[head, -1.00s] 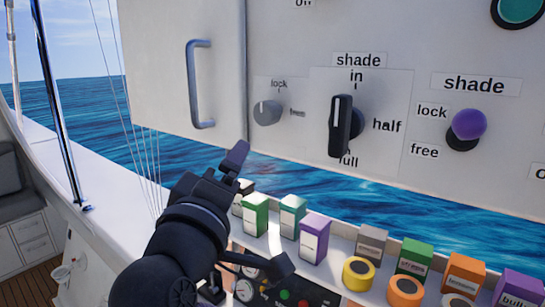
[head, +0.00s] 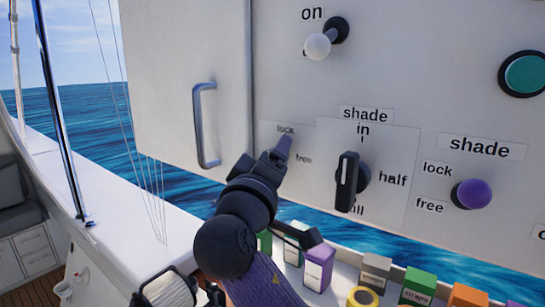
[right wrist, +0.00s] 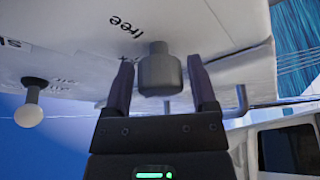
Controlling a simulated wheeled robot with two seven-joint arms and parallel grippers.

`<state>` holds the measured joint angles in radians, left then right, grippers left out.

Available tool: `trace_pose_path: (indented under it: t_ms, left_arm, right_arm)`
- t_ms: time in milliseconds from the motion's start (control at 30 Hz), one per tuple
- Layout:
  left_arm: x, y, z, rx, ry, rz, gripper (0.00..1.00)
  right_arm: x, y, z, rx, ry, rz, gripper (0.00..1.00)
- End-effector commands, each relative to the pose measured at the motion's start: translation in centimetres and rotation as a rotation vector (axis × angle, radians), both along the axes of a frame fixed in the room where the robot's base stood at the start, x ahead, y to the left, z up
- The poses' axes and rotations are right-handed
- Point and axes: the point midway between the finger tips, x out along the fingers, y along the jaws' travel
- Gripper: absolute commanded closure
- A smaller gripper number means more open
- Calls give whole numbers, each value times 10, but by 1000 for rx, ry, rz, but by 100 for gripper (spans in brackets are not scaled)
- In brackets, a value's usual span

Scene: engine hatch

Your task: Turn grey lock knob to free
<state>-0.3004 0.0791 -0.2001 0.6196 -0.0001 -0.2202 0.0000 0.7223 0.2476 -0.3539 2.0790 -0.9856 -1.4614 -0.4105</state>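The grey lock knob (right wrist: 160,73) shows in the right wrist view, standing out from the white panel near the label "free". In the right wrist view the two fingers of my right gripper (right wrist: 161,65) are apart, one on each side of the knob, with a visible gap on both sides. The direction the knob points is hidden. My left gripper is not in view.
A white lever (head: 319,45) is above. A metal handle (head: 205,125) is on the left. Several small boxes, one purple (head: 318,268), stand below the panel.

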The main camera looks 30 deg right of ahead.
Motion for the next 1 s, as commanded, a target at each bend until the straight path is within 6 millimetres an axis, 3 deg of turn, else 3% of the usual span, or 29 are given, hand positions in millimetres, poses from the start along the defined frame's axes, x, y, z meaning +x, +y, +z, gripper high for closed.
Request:
trace_pose_path:
  t_ms: [33, 333, 667, 1000]
  left_arm:
    - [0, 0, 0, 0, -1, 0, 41]
    - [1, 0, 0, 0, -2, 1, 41]
    - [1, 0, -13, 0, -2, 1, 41]
    - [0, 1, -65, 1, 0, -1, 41]
  right_arm:
    - [0, 0, 0, 0, 0, 0, 39]
    - [0, 0, 0, 1, 1, 1, 100]
    - [0, 1, -4, 21, -47, 1, 100]
    - [0, 1, -8, 119, -284, 4, 100]
